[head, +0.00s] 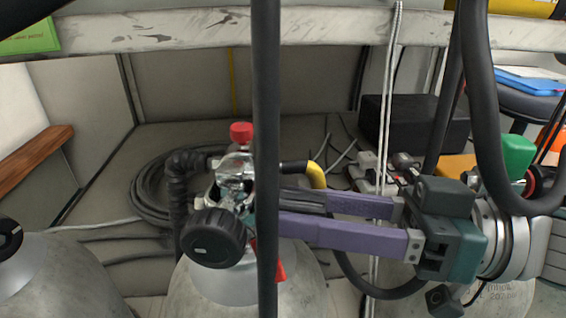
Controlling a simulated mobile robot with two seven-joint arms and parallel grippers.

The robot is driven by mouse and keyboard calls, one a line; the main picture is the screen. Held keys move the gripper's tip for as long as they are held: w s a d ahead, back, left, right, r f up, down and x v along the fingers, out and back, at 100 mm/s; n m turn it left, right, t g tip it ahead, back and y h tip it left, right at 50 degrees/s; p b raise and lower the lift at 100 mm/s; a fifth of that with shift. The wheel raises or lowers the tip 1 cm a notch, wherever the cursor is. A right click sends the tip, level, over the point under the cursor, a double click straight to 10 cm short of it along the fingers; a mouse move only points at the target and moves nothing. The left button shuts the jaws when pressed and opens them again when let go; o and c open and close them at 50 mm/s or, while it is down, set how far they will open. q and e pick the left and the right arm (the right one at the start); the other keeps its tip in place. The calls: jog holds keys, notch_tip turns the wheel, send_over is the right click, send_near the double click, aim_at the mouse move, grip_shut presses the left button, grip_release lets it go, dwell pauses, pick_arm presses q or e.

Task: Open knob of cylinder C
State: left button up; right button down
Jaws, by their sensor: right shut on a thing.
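A grey cylinder (205,298) stands at the lower middle, its chrome valve (235,165) upright on top. A black round knob (213,240) sits on the front left of this valve, and a red cap (241,132) tops it. I see no letter on this cylinder. My right gripper (266,214), with long purple fingers, reaches in from the right, its tips at the right side of the black knob. It is shut on what appears to be this knob; a black vertical hose hides part of the tips. My left gripper is not in view.
The black hose (266,80) hangs in front of the valve. Another cylinder (55,280) with a black knob (10,238) stands at left. A green knob (518,155) shows at right. Coiled hose (150,190) lies behind, and a white rail (180,28) crosses the top.

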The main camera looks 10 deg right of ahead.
aim_at(314, 197)
jog(key=shift+n, duration=0.5)
jog(key=shift+c, duration=1.4)
grip_release()
jog(key=shift+r, duration=0.2)
notch_tip(314, 197, up, 20)
jog(key=p, duration=1)
jog(key=shift+f+p, duration=0.15)
jog(key=shift+p, duration=0.2)
